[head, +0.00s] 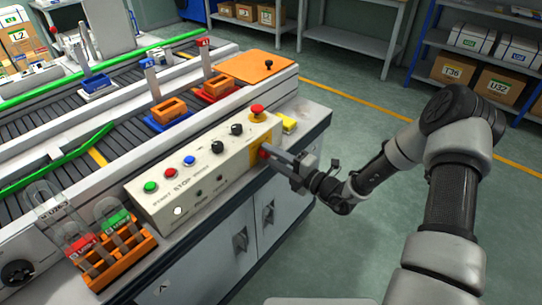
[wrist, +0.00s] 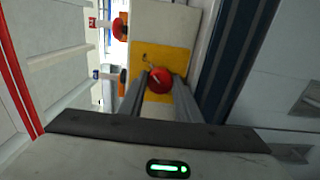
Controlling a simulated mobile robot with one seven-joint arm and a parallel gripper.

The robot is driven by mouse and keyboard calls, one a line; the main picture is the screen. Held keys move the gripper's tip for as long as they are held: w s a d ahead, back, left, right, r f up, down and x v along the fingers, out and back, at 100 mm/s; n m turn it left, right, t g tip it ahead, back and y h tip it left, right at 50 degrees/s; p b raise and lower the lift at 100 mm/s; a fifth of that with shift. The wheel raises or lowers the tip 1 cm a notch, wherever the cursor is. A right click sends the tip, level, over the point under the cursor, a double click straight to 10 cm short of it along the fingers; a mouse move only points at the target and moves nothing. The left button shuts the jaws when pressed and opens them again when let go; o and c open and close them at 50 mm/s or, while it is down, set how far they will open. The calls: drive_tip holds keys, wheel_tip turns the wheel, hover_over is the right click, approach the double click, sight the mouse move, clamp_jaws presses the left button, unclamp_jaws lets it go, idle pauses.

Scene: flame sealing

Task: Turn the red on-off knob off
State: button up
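The red on-off knob (wrist: 160,80) sits on a yellow plate (wrist: 176,57) in the wrist view. In the head view the knob (head: 263,153) shows as a small red patch on the panel's front right end, partly hidden by my gripper. My gripper (head: 272,154) reaches in from the right, its fingers pointing at the knob. In the wrist view the fingers of my gripper (wrist: 162,85) stand apart, one on each side of the knob, very close to it. Whether they touch it I cannot tell.
A red mushroom button (head: 257,110) stands on top of the cream control panel (head: 165,208), close above my gripper. Black knobs (head: 237,129) and coloured buttons (head: 189,160) line the panel. An orange rack (head: 118,256) stands at the left. The floor (head: 355,125) behind is clear.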

drive_tip(key=shift+c, duration=1.3)
drive_tip(key=shift+n, duration=0.3)
drive_tip(key=n+p, duration=0.1)
drive_tip(key=n, duration=0.2)
drive_tip(key=shift+n+p, duration=0.3)
drive_tip(key=shift+p, duration=0.1)
drive_tip(key=n+p, duration=0.1)
drive_tip(key=n, duration=0.3)
drive_tip(key=shift+n, duration=0.3)
drive_tip(key=n, duration=0.4)
drive_tip(key=shift+p, duration=0.3)
drive_tip(key=shift+n, duration=2.5)
drive_tip(key=o, duration=1.1)
